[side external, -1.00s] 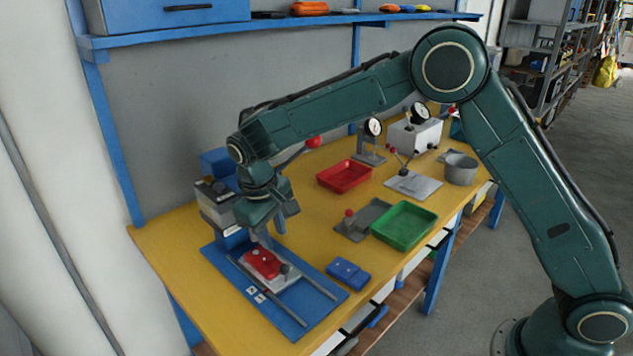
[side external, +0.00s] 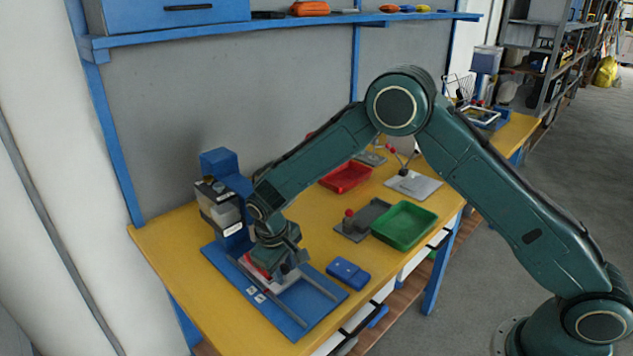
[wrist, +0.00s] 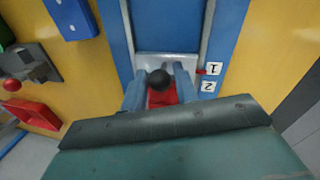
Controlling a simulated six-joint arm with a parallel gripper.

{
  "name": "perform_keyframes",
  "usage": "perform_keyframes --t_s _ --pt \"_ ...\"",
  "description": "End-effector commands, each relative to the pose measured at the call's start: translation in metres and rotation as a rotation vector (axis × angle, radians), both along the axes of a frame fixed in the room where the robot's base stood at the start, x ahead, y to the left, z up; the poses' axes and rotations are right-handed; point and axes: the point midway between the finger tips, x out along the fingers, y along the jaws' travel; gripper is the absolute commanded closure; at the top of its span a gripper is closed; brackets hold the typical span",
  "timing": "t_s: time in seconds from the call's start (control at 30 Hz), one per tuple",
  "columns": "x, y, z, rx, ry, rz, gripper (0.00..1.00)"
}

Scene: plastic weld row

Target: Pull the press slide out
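The press slide (wrist: 150,60) is a pale plate between two rails on the blue press base (side external: 294,327). A red part lies on it, largely covered by my gripper; its red surface (wrist: 163,98) shows in the wrist view. The slide has a black ball knob (wrist: 160,79) at its outer end. My gripper (wrist: 160,84) is low over the slide, its two blue fingers on either side of the knob. The fingers look open, with a gap to the knob on each side. The blue press head (side external: 219,163) stands behind the slide.
A blue box (side external: 348,273) lies to the right of the base. A green tray (side external: 404,229), a grey fixture with a red knob (side external: 361,219) and a red tray (side external: 346,177) stand farther right. The outer part of the rails is clear.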

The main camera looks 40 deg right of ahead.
Motion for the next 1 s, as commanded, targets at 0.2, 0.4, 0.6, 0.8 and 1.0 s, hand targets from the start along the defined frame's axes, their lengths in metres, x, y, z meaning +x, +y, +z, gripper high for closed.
perform_keyframes --t_s 0.2,0.4,0.6,0.8,1.0 --pt "0.000 -0.001 -0.004 0.000 0.001 0.000 0.70" --pt "0.000 -0.001 -0.004 0.000 0.001 0.000 0.80" --pt "0.000 -0.001 -0.003 0.000 0.000 0.000 1.00" --pt "-0.004 -0.001 -0.003 -0.001 0.001 0.001 1.00" --pt "-0.023 0.000 -0.003 -0.002 0.000 0.002 1.00"
